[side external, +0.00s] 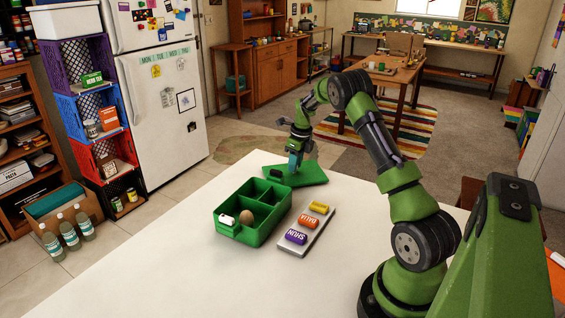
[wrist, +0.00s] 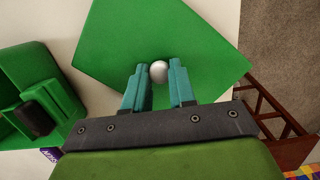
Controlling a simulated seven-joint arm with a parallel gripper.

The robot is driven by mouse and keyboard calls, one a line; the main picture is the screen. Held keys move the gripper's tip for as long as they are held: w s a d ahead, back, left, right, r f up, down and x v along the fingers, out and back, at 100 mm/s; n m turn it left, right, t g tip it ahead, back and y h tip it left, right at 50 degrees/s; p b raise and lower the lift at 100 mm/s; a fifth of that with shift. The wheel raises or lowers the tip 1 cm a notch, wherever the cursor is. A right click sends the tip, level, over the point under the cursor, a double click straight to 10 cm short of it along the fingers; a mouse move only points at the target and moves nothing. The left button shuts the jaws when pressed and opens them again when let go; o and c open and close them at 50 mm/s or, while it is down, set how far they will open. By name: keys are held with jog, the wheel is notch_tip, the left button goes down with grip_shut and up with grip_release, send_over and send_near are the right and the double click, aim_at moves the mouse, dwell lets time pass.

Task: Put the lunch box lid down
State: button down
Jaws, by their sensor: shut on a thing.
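The green lunch box lid (side external: 308,175) is at the far side of the white table, right behind the lunch box. It fills the upper middle of the wrist view (wrist: 130,45). My gripper (side external: 294,162) is above the lid with its teal fingers pointing down. In the wrist view my gripper (wrist: 159,78) is shut on the lid's round silver knob (wrist: 158,71). Whether the lid touches the table cannot be told. The green lunch box (side external: 262,234) stands open, with an egg (side external: 246,217), a white item (side external: 226,220) and a dark item (side external: 276,174) in it.
A pale tray (side external: 320,228) with yellow, orange and purple labelled blocks lies right of the lunch box. The white table (side external: 140,262) is clear at the front left. The table's far edge is close behind the lid.

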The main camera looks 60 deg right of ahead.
aim_at(300, 174)
jog(key=c, duration=0.9)
grip_release()
jog(key=shift+c, duration=0.2)
notch_tip(300, 174, up, 12)
jog(key=s, duration=0.2)
jog(key=a+r+n+t, duration=0.2)
jog(key=a+r+n, duration=0.6)
jog(key=a, duration=0.4)
jog(key=s+a+r+n+t, duration=0.1)
jog(key=s+a+r+n, duration=0.25)
jog(key=a+n, duration=0.4)
jog(key=s+a+f+n+t+y, duration=0.2)
jog(key=s+a+n, duration=1.2)
jog(key=a+n, duration=0.2)
jog(key=shift+s+a, duration=0.15)
jog(key=shift+a, duration=1)
jog(key=shift+n, duration=0.25)
